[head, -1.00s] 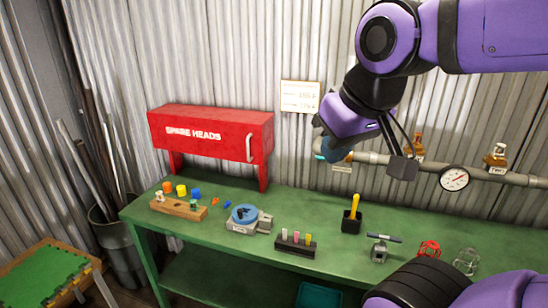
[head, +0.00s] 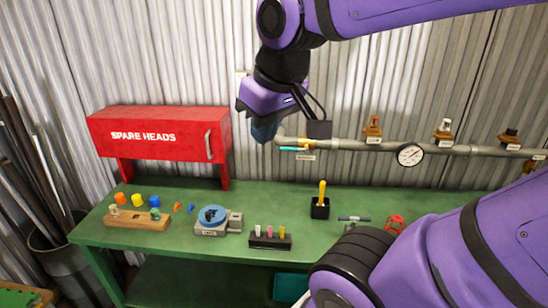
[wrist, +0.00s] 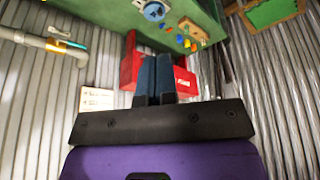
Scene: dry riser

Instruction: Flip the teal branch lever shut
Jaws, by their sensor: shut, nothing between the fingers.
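The teal branch lever (head: 294,149) sits on the left end of the grey wall pipe (head: 345,144), beside a yellow-orange fitting. It lies about level, along the pipe. It also shows in the wrist view (wrist: 73,45), at the upper left, apart from the fingers. My gripper (head: 264,133) is just left of the pipe's end in the head view, its fingers dark blue and pointing down. In the wrist view my gripper (wrist: 156,60) has its two fingers together with nothing between them, in front of the red cabinet. Whether any part touches the pipe cannot be told.
The red SPARE HEADS cabinet (head: 160,138) stands on the green bench (head: 280,200) at left. A gauge (head: 410,155) and several brass valves (head: 443,129) are along the pipe. A black holder with a yellow tool (head: 320,205) stands on the bench below.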

